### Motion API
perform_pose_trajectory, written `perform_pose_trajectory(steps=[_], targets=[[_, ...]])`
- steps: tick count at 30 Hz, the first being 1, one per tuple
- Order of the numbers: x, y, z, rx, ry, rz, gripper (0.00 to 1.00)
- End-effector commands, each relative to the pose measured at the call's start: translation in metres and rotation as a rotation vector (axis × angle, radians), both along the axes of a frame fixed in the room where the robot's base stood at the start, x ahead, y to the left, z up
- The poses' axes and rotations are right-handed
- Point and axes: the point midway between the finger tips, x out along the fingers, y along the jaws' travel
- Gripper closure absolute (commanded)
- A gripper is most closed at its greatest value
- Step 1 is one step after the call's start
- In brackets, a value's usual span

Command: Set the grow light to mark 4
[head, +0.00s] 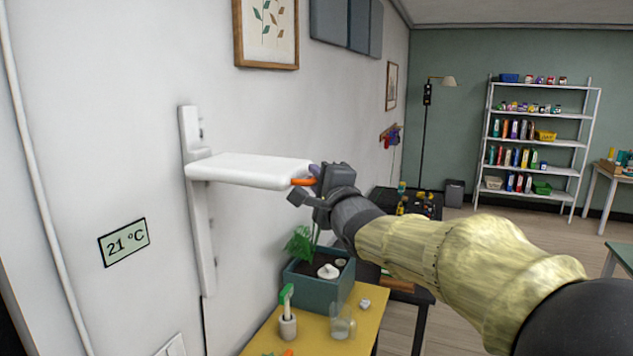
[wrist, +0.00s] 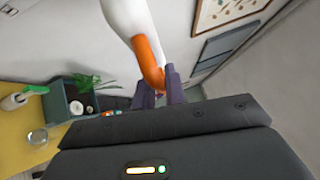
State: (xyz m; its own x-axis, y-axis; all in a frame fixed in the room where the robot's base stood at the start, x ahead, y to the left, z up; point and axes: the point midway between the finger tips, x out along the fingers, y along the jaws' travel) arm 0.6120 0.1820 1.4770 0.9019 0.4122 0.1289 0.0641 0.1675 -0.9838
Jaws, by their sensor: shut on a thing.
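The grow light (head: 248,170) is a white flat arm standing out level from a white vertical rail (head: 203,240) on the wall. It sits in the upper part of the rail. An orange grip (head: 301,182) is at its free end; it also shows in the wrist view (wrist: 149,62). My gripper (head: 315,173) is at that end, its purple fingers shut on the orange grip. In the wrist view the fingers (wrist: 168,85) lie against the grip's lower end. No mark numbers are readable on the rail, so I cannot tell which mark the light is at.
Below is a yellow table (head: 262,340) with a teal planter (head: 318,285), a green-topped spray bottle (head: 287,315) and a clear glass (head: 343,322). A dark table stands behind the planter.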

Motion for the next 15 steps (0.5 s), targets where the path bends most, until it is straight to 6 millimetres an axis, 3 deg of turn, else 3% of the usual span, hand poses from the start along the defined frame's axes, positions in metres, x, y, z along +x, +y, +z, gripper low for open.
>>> perform_pose_trajectory(steps=[1,6,15], targets=[[0.000,0.000,0.014,0.000,-0.002,0.000,1.00],[0.000,0.000,0.036,0.001,-0.002,0.000,1.00],[0.000,-0.001,0.064,0.002,-0.001,-0.001,1.00]])
